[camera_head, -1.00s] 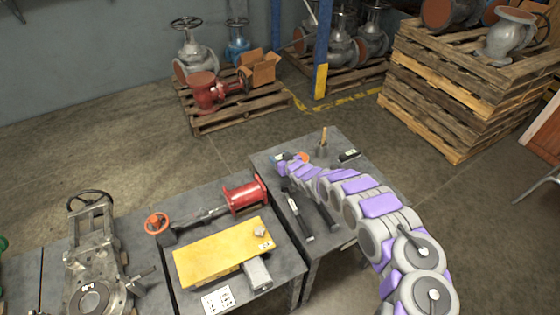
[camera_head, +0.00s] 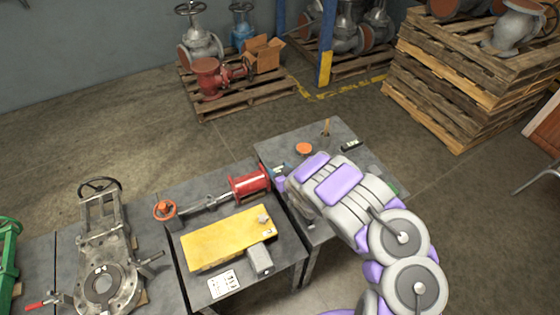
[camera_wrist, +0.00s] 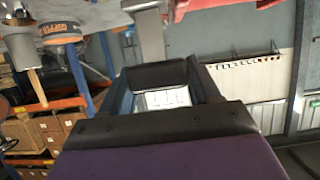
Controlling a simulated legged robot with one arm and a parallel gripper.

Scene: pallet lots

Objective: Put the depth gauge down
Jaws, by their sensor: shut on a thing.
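My gripper (camera_head: 280,178) is in the head view at the left end of my arm, above the near left edge of the right-hand grey table (camera_head: 263,151). In the wrist view its dark-padded jaws (camera_wrist: 160,88) are shut on the depth gauge. A grey metal bar (camera_wrist: 150,38), which looks like part of the gauge, extends up from the jaws and meets a light grey piece at the top edge. The gauge's held part is mostly hidden by the jaws, and in the head view I cannot make it out clearly.
A red flanged spool (camera_head: 249,183) lies on the left table just left of my gripper. A yellow plate (camera_head: 228,238) lies nearer. The right table holds an orange-topped can (camera_head: 304,149), a wooden handle (camera_head: 326,127) and a small dark device (camera_head: 351,145). My arm covers its middle.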

